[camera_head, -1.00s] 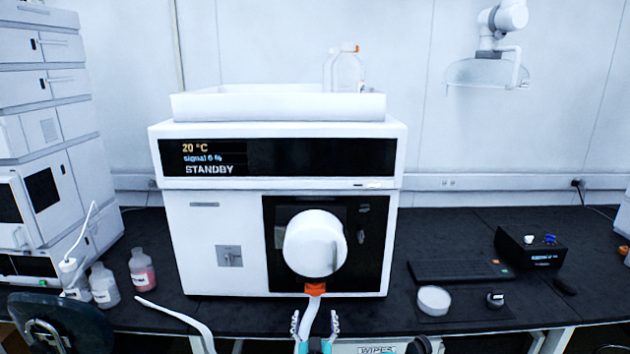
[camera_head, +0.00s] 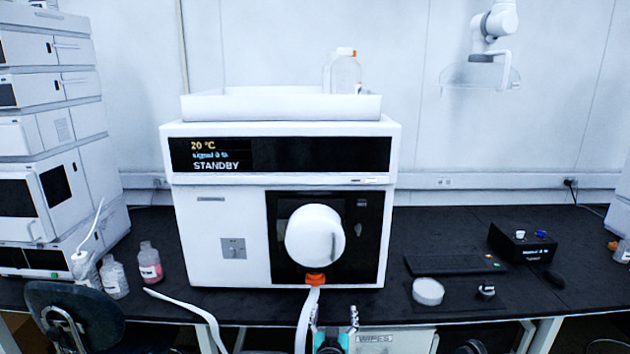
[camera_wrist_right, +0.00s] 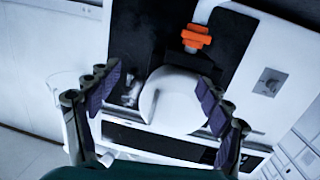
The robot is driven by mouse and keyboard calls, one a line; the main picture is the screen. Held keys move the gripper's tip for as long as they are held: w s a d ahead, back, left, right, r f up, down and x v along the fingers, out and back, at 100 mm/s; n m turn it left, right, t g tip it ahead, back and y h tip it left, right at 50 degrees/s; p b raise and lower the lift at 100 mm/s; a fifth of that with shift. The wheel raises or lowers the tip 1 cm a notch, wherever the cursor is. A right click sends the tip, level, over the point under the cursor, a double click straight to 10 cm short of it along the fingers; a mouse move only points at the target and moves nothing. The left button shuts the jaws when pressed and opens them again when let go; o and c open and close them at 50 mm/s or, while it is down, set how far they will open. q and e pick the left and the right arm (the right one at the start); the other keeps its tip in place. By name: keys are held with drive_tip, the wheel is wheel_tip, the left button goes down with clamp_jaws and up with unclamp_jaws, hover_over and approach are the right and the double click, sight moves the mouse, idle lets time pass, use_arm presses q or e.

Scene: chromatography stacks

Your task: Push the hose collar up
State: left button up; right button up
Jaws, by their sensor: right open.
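The orange hose collar (camera_head: 315,280) sits just below the white round knob (camera_head: 315,236) on the instrument's black panel. A white hose (camera_head: 304,322) hangs from it past the bench edge. In the right wrist view, the collar (camera_wrist_right: 196,38) is near the top, beyond the knob (camera_wrist_right: 178,100). My right gripper (camera_head: 336,318) is open, below and slightly right of the collar, apart from it. The hose passes left of its fingers in the head view. In the wrist view, nothing is seen held between the fingertips (camera_wrist_right: 158,78). My left gripper is not in view.
A second white hose length (camera_head: 190,308) curves over the bench edge at left, near a dark chair (camera_head: 80,312) and small bottles (camera_head: 150,264). A white dish (camera_head: 428,291), keyboard (camera_head: 455,264) and black box (camera_head: 522,242) lie right. A wipes box (camera_head: 385,341) is under the bench.

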drive_tip(key=s+d+r+m+g+h, duration=0.1)
drive_tip(key=s+d+r+g, duration=0.2)
drive_tip(key=s+d, duration=0.4)
drive_tip(key=s+d+r+g+h, duration=0.1)
drive_tip(key=s+d+r+g, duration=0.15)
drive_tip(key=s+d, duration=0.5)
drive_tip(key=s+a+f+n+g+y, duration=0.1)
drive_tip(key=s+f+g+y, duration=0.1)
drive_tip(key=s, duration=0.8)
drive_tip(key=s+a+f+n+g+y, duration=0.1)
drive_tip(key=s+g+y, duration=0.1)
drive_tip(key=s, duration=0.9)
drive_tip(key=shift+f, duration=0.35)
drive_tip(key=shift+a, duration=0.1)
